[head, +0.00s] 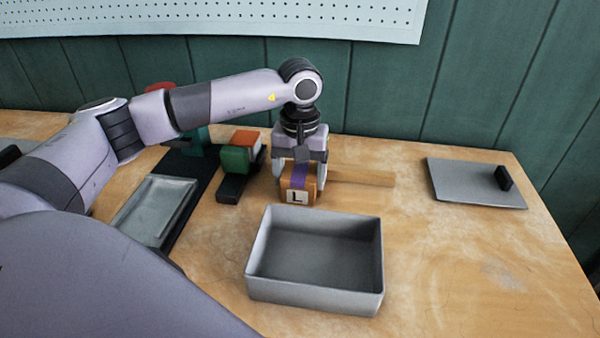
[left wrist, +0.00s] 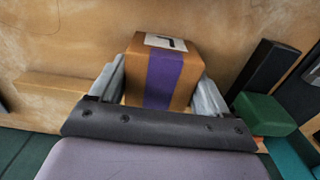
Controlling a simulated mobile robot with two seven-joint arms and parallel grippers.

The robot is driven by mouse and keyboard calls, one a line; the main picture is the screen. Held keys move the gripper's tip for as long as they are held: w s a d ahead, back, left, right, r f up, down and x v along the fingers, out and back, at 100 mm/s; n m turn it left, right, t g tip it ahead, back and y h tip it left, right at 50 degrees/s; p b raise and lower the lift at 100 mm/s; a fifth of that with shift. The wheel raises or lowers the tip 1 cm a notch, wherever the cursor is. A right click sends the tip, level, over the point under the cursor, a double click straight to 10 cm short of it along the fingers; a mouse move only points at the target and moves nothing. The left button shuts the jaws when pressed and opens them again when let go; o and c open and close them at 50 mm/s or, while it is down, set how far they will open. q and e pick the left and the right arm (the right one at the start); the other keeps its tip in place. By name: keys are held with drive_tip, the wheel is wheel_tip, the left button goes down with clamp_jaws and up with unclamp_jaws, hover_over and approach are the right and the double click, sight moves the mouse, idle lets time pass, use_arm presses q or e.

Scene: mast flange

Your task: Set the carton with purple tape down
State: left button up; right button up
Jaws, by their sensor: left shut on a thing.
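The carton with purple tape (head: 297,184) is a small brown box with a white label marked "L". It is behind the open grey box, near the middle of the table. My left gripper (head: 298,176) points down and is shut on the carton, with one finger on each side. In the left wrist view the carton (left wrist: 163,75) sits between the fingers of the gripper (left wrist: 165,95), its purple band facing the camera. I cannot tell whether its underside touches the table. My right gripper is not in view.
An empty grey box (head: 315,295) stands in front of the carton. A wooden strip (head: 362,178) lies right of it. A grey lid with a black handle (head: 475,184) lies far right. Left are a green and orange block (head: 236,158) and a grey tray (head: 157,210). The right front table is clear.

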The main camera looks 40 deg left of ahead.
sight(300, 171)
use_arm(q)
drive_tip(key=o, duration=1.3)
drive_tip(key=shift+f, duration=0.1)
wheel_tip(300, 171, up, 12)
drive_tip(key=shift+r, duration=0.2)
